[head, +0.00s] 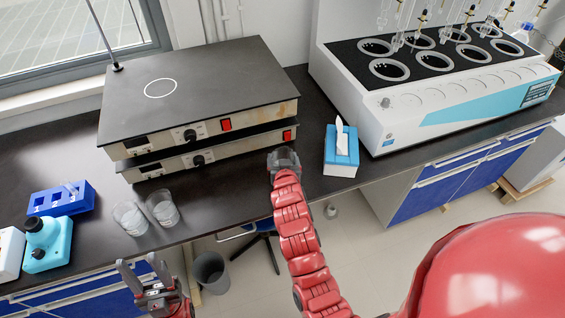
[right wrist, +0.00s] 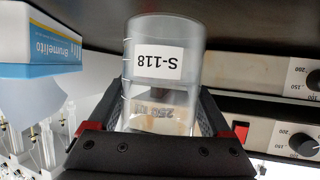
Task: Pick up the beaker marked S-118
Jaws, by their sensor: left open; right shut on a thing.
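The clear glass beaker marked S-118 (right wrist: 160,90) fills the middle of the right wrist view, its label upside down in that picture. My right gripper (right wrist: 155,125) is shut around it, a dark finger on each side. In the head view my right gripper (head: 284,160) is at the bench's front edge, before the stacked hotplates; the beaker is hard to make out there. I cannot tell whether its base touches the bench. My left gripper (head: 141,270) is open and empty, low in front of the bench edge, below two other beakers (head: 131,217) (head: 162,208).
Stacked hotplates (head: 205,85) stand behind my right gripper. A blue-and-white tissue box (head: 341,158) is just to its right, and a large water bath (head: 440,85) beyond. A bin (head: 211,272) stands on the floor.

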